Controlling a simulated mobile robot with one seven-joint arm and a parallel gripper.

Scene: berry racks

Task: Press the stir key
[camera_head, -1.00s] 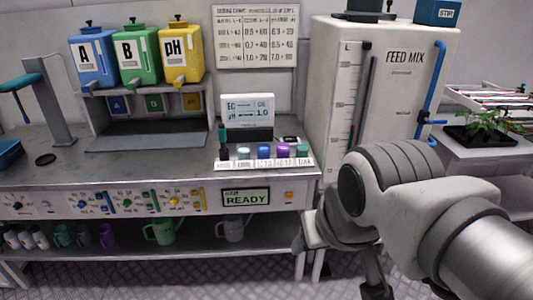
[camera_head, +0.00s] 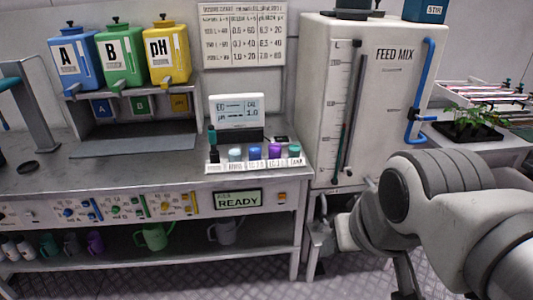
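The blue box marked STIR (camera_head: 428,10) sits on top of the white FEED MIX tank (camera_head: 395,110) at the top right, partly cut off by the upper edge. A pressable key face on it cannot be made out. My arm comes in from the lower right and folds in front of the tank's lower part. What seems to be my gripper (camera_head: 320,238) is a small grey shape at the left end of the arm, low beside the bench's right leg and far below the STIR box. Its fingers cannot be made out.
The bench (camera_head: 60,168) holds a meter (camera_head: 237,112) and a row of coloured caps. Its front panel has a READY display (camera_head: 238,199). Blue, green and yellow canisters stand behind. A blue pipe (camera_head: 429,75) runs down the tank. A plant tray (camera_head: 470,135) is at right.

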